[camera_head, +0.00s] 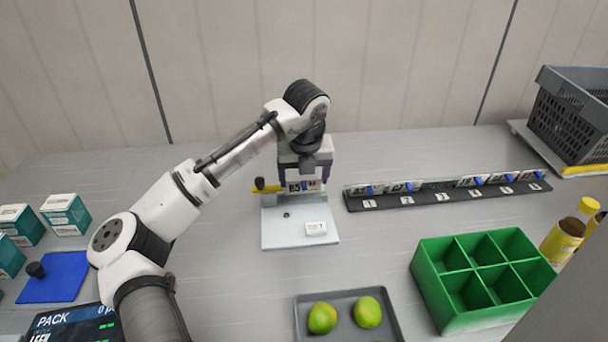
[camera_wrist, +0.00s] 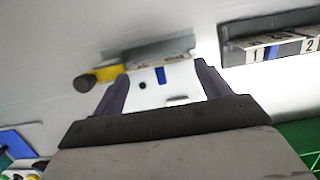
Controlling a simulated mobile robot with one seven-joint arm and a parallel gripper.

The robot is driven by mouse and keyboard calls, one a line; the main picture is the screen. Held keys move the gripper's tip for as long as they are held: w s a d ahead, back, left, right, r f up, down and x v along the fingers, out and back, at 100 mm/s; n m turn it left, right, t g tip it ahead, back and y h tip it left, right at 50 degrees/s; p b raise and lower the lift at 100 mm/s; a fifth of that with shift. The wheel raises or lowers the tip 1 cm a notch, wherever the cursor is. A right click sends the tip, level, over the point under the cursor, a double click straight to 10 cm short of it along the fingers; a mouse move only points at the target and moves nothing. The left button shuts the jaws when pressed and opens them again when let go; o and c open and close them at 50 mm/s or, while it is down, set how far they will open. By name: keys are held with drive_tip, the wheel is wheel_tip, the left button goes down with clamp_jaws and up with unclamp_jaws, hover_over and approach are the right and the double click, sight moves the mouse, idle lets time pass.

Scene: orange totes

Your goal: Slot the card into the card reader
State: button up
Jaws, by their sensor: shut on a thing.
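My gripper (camera_head: 304,178) is shut on a card (camera_head: 302,186) with dark print and a blue mark. In the wrist view the card (camera_wrist: 176,61) spans between the fingertips of my gripper (camera_wrist: 163,72). The card reader is a pale plate (camera_head: 276,238) with a grey block (camera_wrist: 150,48) at its back and a yellow part (camera_head: 268,188) with a black knob at its left. The card is at the block, over the back of the plate. Whether its lower edge is inside the slot cannot be told; the gripper hides part of the block.
A dark numbered rack (camera_head: 425,198) with several cards stands to the right; place 3 looks empty. A grey tray (camera_head: 385,300) with two green fruits and a green divided crate (camera_head: 440,290) are in front. Teal boxes (camera_head: 65,214) and a blue mat (camera_head: 58,280) lie left.

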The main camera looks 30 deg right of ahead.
drive_tip(key=shift+f, duration=0.55)
drive_tip(key=o, duration=1.1)
drive_tip(key=b+v, duration=0.1)
drive_tip(key=v, duration=1.3)
drive_tip(key=shift+s+d, duration=0.1)
